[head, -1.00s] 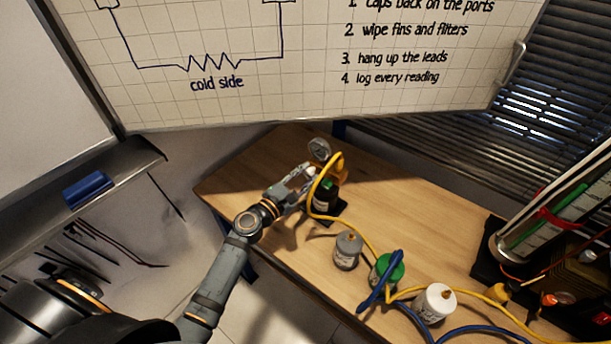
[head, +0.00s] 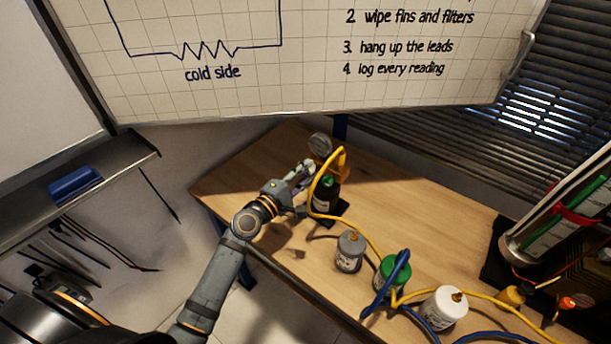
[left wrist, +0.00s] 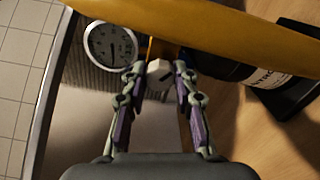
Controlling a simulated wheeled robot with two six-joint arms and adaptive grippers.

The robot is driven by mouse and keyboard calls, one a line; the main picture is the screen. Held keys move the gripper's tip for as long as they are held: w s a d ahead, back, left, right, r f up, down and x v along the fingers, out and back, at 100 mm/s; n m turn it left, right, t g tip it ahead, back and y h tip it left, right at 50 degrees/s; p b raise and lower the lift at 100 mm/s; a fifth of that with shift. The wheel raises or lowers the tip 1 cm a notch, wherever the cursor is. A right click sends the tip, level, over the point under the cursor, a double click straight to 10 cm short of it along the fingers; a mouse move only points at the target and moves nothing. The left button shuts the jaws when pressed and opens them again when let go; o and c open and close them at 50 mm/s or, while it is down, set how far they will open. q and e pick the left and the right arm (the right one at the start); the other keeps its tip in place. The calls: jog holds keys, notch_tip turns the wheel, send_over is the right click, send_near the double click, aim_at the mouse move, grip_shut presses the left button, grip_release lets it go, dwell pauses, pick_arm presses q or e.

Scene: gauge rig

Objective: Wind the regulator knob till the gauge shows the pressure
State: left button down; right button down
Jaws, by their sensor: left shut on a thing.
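The gauge (left wrist: 111,45) has a round white dial with a dark needle pointing roughly downward in the left wrist view; its figures are too small to read. The gauge (head: 320,144) also shows in the head view at the back of the table. The pale faceted regulator knob (left wrist: 159,72) sits beside the gauge, between the fingertips of my left gripper (left wrist: 160,84). In the head view my left gripper (head: 304,175) is at the rig, shut on the knob, next to the black bottle (head: 326,194). My right gripper is not in view.
A yellow hose (head: 312,196) loops close to my left gripper and crosses the wrist view. A grey canister (head: 350,252), a green one (head: 392,273) and a white one (head: 443,309) stand along the wooden table (head: 245,165). The table's left part is clear.

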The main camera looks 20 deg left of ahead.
pick_arm(q)
jog(key=shift+f+m, duration=0.1)
jog(key=shift+m, duration=0.2)
jog(key=c, duration=1)
grip_release()
jog(key=v, duration=0.7)
jog(key=shift+s+a, duration=0.1)
jog(key=shift+s, duration=0.15)
